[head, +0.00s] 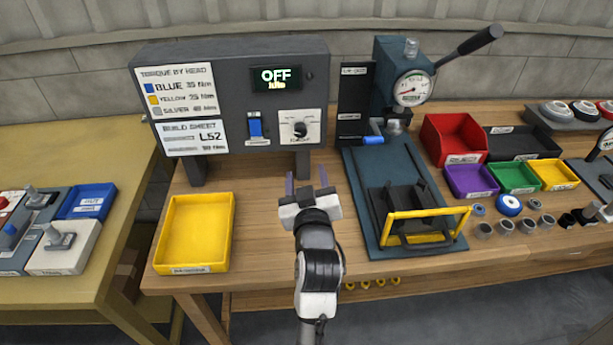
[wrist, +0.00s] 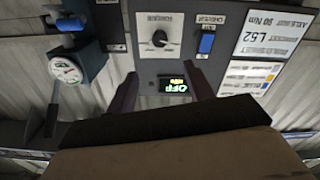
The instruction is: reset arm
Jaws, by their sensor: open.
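My gripper (head: 307,183) is open and empty in the head view. It is above the wooden bench, in front of the grey control box (head: 240,95), between the yellow tray and the press. Its two fingers (wrist: 162,92) point at the control box panel in the wrist view, with nothing between them but the panel behind. The wrist view shows the same panel upside down, with the knob (wrist: 160,39) and the blue switch (wrist: 206,44).
A yellow tray (head: 168,235) stands left on the bench. A press with a gauge (head: 411,88), a raised lever and a yellow-framed guard (head: 428,212) stands right. Red, black, purple, green and yellow bins (head: 453,138) and several small parts lie further right. A second table (head: 60,290) is left.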

